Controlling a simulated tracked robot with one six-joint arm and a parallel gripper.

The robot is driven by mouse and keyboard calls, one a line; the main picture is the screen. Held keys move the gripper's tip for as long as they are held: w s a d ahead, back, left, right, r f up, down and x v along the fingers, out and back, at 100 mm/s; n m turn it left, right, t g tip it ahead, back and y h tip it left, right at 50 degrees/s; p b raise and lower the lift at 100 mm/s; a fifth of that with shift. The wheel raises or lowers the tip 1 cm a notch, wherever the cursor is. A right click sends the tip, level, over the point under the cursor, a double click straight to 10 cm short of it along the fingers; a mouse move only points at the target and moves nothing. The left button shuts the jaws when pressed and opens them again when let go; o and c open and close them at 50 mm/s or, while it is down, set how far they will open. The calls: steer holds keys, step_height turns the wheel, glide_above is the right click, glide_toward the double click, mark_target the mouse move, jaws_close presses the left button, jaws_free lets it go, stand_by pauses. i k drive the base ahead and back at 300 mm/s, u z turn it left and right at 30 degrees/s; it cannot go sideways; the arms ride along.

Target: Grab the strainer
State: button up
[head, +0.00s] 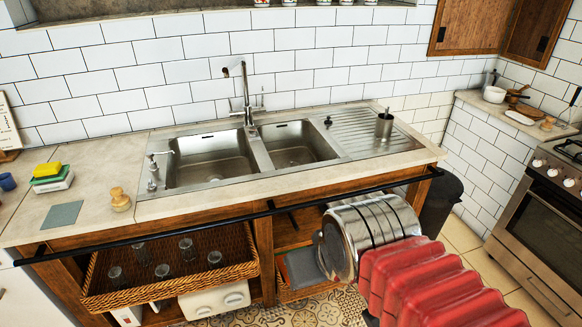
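I cannot pick out a strainer for certain. A small dark object (328,122) sits at the right rim of the right sink basin; it may be a sink strainer or plug, but it is too small to tell. A metal cup (384,128) stands upright on the ribbed drainboard, with something thin rising from it. A silver rounded part and a red ribbed part in the lower right foreground look like my arm. No gripper fingers can be made out.
The double sink (215,160) has a tall tap (246,95). A black rail (200,225) runs along the counter front. Below, a wicker tray (105,299) holds several glasses. Sponges (47,170) and a brush (119,199) lie at left. A stove (545,200) stands right.

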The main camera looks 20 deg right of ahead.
mark_target(291, 165)
steer(key=z, duration=0.4)
steer(key=i, duration=1.45)
steer(key=u, duration=0.4)
